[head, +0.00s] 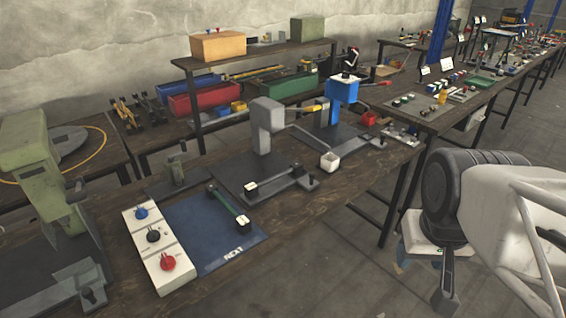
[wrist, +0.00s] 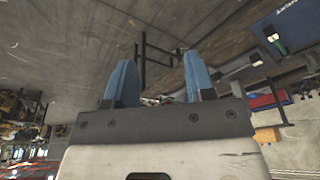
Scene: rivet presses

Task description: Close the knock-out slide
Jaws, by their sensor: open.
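I cannot tell for sure which part is the knock-out slide. In the head view, a dark bar with a pale end block (head: 252,186) lies on the base plate of the grey press (head: 268,128).
A white control box (head: 158,250) with blue, black and red knobs stands left of the mat. A green press (head: 40,165) is at far left. Floor (head: 345,270) between arm and bench is clear.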

